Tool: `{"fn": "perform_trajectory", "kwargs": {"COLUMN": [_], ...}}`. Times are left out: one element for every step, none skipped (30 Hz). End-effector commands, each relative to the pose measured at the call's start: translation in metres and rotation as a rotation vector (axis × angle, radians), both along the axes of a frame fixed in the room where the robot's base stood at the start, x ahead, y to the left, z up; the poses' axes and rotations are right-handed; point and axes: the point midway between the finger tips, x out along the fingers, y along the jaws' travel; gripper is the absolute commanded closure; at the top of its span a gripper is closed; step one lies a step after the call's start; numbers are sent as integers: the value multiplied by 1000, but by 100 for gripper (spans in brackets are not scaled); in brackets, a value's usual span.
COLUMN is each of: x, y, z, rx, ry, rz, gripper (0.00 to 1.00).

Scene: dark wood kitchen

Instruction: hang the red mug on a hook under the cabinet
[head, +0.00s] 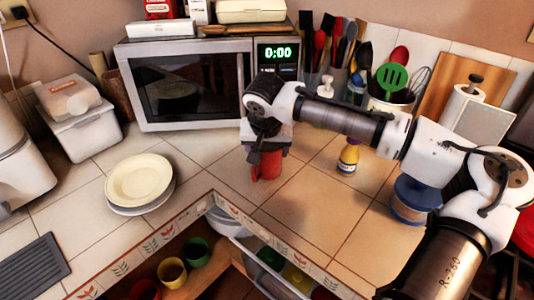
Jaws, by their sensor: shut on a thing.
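The red mug (267,168) is at the counter's middle, directly below my gripper (266,152). My gripper points down and is shut on the mug. The arm and gripper body hide the mug's upper part and the fingertips. I cannot tell whether the mug's base touches the tiles. No hook and no underside of a wall cabinet is in view.
A microwave (190,82) stands behind the mug. Stacked plates (140,180) are to the left, a yellow bottle (348,157) to the right, and a utensil holder (385,103) behind. Below the counter edge, an open space holds a yellow mug (172,272) and a green mug (196,250).

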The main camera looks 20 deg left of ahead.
Motion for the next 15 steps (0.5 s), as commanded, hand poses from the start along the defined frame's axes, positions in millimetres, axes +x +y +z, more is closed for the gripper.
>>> {"fn": "perform_trajectory", "kwargs": {"x": [0,0,0,0,0,1,0,1,0,0,0,0,0,0,0], "y": [1,1,1,1,1,1,1,1,1,1,2,2,1,2,2], "z": [6,10,17,23,30,40,49,58,71,81,90,102,110,119,130], "rx": [3,3,3,4,4,5,6,5,5,6,6,6,5,5,5], "ry": [-2,-2,-3,-3,-3,-5,-4,-4,-5,-4,-4,-3,-3,-4,-4], "rz": [1,0,0,0,0,0,1,-1,0,1,1,0,2,2,1], "gripper": [63,63,63,63,63,63,63,63,63,63,63,63,63,63,63]}}
